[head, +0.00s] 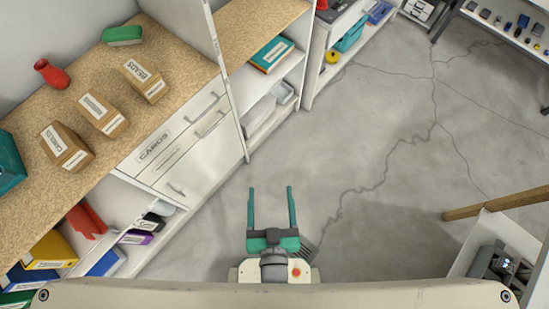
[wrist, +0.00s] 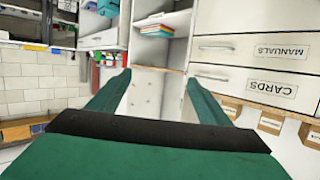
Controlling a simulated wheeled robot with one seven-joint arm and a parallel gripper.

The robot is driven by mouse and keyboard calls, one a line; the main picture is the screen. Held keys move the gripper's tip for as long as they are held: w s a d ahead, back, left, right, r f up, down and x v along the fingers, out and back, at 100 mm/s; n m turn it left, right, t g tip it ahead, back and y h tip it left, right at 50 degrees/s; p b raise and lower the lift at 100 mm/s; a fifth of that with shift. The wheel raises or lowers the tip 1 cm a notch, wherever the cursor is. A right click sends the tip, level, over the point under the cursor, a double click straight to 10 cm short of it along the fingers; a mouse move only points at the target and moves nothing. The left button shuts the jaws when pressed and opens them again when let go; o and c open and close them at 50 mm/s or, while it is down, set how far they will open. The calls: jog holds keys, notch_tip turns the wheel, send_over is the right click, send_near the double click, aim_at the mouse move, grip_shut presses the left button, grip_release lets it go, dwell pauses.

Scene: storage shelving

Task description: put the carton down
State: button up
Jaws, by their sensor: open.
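Three small brown cartons with white labels stand on the speckled counter (head: 170,50) in the head view. One carton (head: 146,82) reads "BEADS", a middle carton (head: 102,114) has a label I cannot read, and another carton (head: 67,147) reads "CANDLES". My gripper (head: 271,190) is open and empty over the bare floor, to the right of the counter and apart from every carton. In the wrist view its two green fingers (wrist: 157,85) are spread with nothing between them. Cartons also show at the right of the wrist view (wrist: 270,124).
Below the counter are drawers (head: 180,145), one labelled "CARDS", and open shelves with binders (head: 48,252). The cracked floor (head: 390,150) is clear.

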jog(key=v, duration=0.7)
jog(key=shift+d+r+h, duration=0.2)
jog(key=shift+d+h, duration=0.15)
jog(key=shift+h, duration=0.05)
